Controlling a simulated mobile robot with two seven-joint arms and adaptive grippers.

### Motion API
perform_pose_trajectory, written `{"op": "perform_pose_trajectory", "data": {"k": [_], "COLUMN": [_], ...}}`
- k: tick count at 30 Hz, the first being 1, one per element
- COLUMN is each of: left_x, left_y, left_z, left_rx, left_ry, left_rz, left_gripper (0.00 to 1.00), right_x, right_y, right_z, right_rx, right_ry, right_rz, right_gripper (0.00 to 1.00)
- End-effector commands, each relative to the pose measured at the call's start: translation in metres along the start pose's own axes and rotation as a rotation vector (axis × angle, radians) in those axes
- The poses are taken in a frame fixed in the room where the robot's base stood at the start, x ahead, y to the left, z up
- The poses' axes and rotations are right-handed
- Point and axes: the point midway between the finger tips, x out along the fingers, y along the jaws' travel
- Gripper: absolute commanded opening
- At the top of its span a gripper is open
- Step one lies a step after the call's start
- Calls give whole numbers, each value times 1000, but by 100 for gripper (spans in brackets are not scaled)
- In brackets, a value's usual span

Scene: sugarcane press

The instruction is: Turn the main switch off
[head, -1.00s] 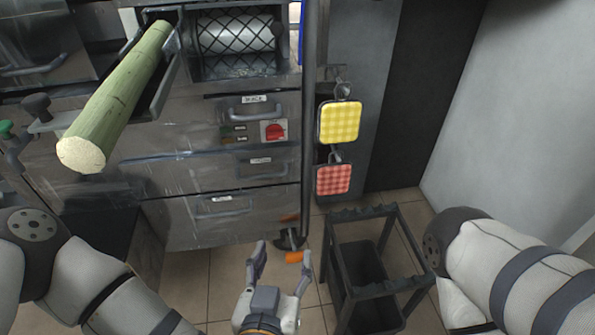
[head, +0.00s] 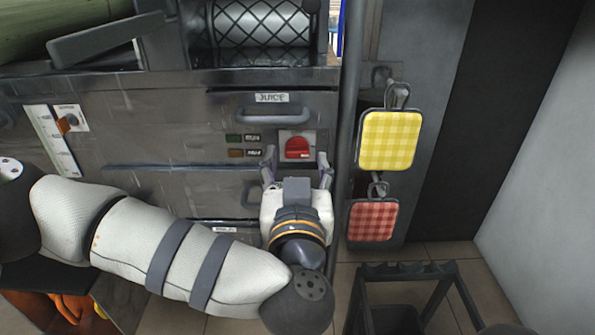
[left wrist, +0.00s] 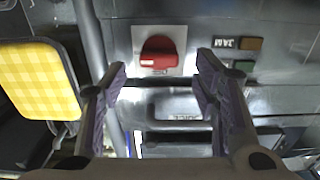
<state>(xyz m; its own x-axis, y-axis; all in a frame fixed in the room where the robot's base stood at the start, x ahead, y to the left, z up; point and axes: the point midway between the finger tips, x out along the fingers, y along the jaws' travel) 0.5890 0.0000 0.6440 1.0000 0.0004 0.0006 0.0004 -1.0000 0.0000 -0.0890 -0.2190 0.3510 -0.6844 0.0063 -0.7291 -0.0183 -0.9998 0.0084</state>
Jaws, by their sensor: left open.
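The main switch (head: 298,148) is a red rotary knob on a pale square plate, set in the steel front of the press below the drawer labelled JUICE. It also shows in the left wrist view (left wrist: 158,52), upper middle, between and beyond the fingertips. My left gripper (head: 297,160) is open and empty, with one finger on each side of the knob as seen from the head. I cannot tell whether the fingers touch the plate. In the left wrist view the open fingers (left wrist: 160,75) appear short of the knob. My right gripper is not in view.
Small green and brown indicators (head: 235,145) sit left of the switch. A yellow checked pad (head: 388,140) and a red checked pad (head: 373,220) hang to the right beyond a vertical pole (head: 347,130). A dark rack (head: 410,270) stands on the floor at lower right.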

Motion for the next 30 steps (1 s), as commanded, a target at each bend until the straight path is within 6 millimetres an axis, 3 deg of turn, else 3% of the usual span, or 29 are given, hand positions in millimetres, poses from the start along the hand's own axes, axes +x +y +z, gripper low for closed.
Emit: {"op": "perform_pose_trajectory", "data": {"k": [4, 12, 14, 19, 30], "left_x": [17, 20, 20, 19, 19], "left_y": [0, 0, 0, 0, 0], "left_z": [2, -1, -1, 0, -4], "left_rx": [0, 1, 1, 1, -44], "left_ry": [-1, 1, 1, 0, 1], "left_rz": [0, 1, 1, 1, 1], "left_gripper": [55, 55, 46, 7, 7], "right_x": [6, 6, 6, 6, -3], "right_y": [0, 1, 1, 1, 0], "right_z": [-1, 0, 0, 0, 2], "right_rx": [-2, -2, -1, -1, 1], "right_ry": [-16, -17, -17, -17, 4], "right_rz": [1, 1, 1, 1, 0], "right_gripper": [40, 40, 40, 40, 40]}}
